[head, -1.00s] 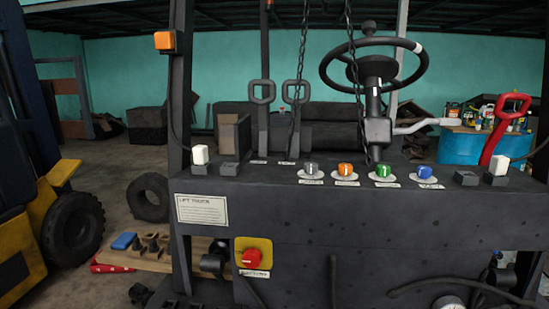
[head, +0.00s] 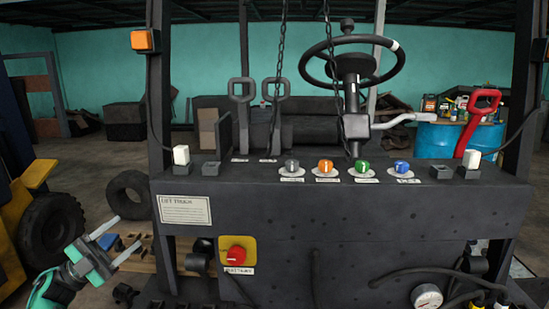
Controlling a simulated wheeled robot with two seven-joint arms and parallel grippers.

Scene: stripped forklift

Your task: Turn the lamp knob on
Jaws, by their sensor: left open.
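A row of knobs sits on top of the dark forklift console: a grey knob (head: 291,167), an orange knob (head: 326,167), a green knob (head: 362,167) and a blue knob (head: 401,168). Each has a white label in front, too small to read, so I cannot tell which is the lamp knob. A red knob (head: 236,255) on a yellow plate is on the console's front face. My left gripper (head: 128,230) is open and empty at the lower left, beside the console and apart from every knob. My right gripper is not in view.
The console (head: 330,215) spans the middle. Two grey levers (head: 258,90), hanging chains (head: 279,70) and a steering wheel (head: 352,55) rise behind the knobs. A red lever (head: 478,120) stands at right, a post (head: 159,90) at left. A tyre (head: 130,194) lies behind my left gripper.

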